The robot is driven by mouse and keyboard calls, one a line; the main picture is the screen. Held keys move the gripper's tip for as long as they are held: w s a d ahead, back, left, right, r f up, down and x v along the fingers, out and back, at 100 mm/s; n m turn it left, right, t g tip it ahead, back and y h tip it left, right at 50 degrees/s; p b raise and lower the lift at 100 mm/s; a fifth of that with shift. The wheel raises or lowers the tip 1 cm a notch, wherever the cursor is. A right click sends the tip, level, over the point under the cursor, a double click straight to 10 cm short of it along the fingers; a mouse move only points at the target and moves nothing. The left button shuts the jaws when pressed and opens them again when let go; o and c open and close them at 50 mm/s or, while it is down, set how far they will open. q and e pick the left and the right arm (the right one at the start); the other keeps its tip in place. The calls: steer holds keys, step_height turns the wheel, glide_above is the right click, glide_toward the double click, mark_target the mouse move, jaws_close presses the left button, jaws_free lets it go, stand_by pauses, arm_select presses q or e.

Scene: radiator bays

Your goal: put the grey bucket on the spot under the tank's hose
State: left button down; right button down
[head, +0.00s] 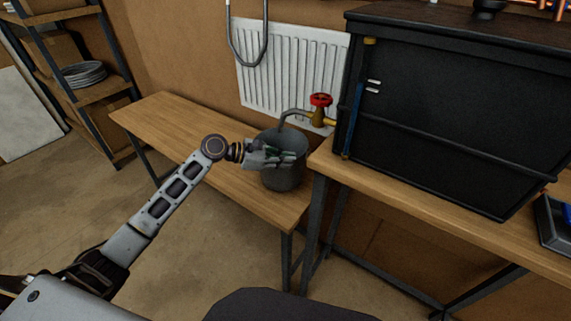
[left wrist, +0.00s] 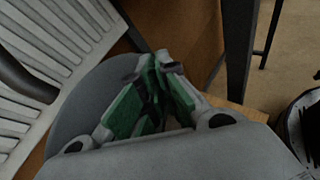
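The grey bucket (head: 284,178) stands upright on the low wooden bench, beneath the outlet of the bent grey hose (head: 291,112). The hose runs from a brass valve with a red handwheel (head: 320,100) on the black tank (head: 440,110). My left gripper (head: 288,156) reaches across the bucket's top. In the left wrist view its green-padded fingers (left wrist: 160,68) are closed together at the edge of the bucket (left wrist: 80,105), apparently with the rim between them. The fingers hide that part of the rim. The spot under the bucket is hidden. My right gripper is out of view.
The low bench (head: 165,125) is clear to the left of the bucket. A higher workbench (head: 400,195) carries the tank at right. A white radiator (head: 290,70) hangs behind. A shelf (head: 100,90) with coiled hose stands at left, and a dark tray (head: 553,225) lies far right.

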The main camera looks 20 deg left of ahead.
arm_select(q)
steer(key=shift+f, duration=0.65)
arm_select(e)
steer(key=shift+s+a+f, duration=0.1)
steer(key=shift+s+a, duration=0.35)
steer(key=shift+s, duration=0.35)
arm_select(q)
steer(key=shift+f, duration=0.1)
